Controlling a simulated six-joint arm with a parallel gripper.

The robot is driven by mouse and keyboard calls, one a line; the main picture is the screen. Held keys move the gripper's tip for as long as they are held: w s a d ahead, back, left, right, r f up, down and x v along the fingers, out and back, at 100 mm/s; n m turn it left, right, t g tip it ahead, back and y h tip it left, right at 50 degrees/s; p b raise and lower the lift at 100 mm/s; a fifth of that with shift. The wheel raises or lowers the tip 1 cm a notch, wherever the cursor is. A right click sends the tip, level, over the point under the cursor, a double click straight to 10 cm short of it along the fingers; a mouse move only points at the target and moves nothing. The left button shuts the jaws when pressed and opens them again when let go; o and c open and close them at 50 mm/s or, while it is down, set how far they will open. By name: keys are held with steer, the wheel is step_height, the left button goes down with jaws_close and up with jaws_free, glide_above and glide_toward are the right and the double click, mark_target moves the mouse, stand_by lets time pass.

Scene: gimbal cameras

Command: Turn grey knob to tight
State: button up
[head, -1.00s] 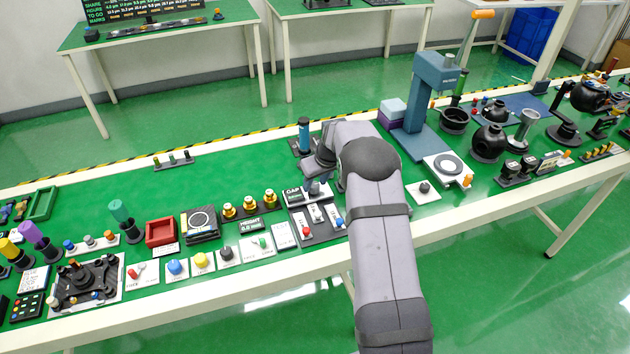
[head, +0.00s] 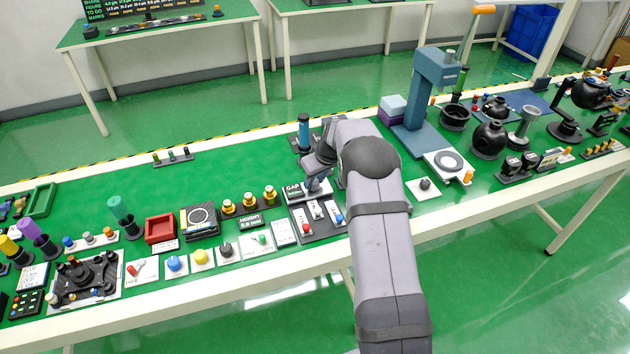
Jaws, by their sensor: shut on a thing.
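My gripper (head: 313,186) points down at a small white plate (head: 325,187) beside the black GAP sign, near the middle of the bench. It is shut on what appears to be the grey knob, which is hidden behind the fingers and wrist. Its turn angle and any tight mark on the plate cannot be read. A dark grey knob (head: 225,249) on a white plate stands free to the left, and another dark knob (head: 425,184) on a white plate stands free to the right.
The GAP sign (head: 292,191) is close at the gripper's left. A panel with red, white and blue levers (head: 322,229) lies just in front. A blue cylinder on a stand (head: 304,132) rises behind. A blue-grey column device (head: 423,95) stands at the right. Open green surface lies back left.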

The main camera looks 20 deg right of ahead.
steer(key=n+b, duration=0.1)
steer(key=n+y+b, duration=0.1)
steer(key=n+b, duration=0.1)
steer(key=shift+w+d+f+n, duration=0.1)
steer(key=shift+d+f+n, duration=0.1)
steer(key=shift+n, duration=0.1)
steer(key=shift+r+n+g+y, duration=0.25)
steer(key=shift+n+g+y, duration=0.25)
steer(key=shift+n, duration=0.7)
steer(key=shift+w+n+g+y+p, duration=0.1)
steer(key=shift+n+g+y+p, duration=0.25)
steer(key=shift+n, duration=0.75)
steer(key=o, duration=0.8)
steer(key=shift+c, duration=0.2)
steer(key=shift+d, duration=0.1)
steer(key=b+v, duration=0.1)
steer(key=v, duration=0.6)
steer(key=shift+r, duration=0.15)
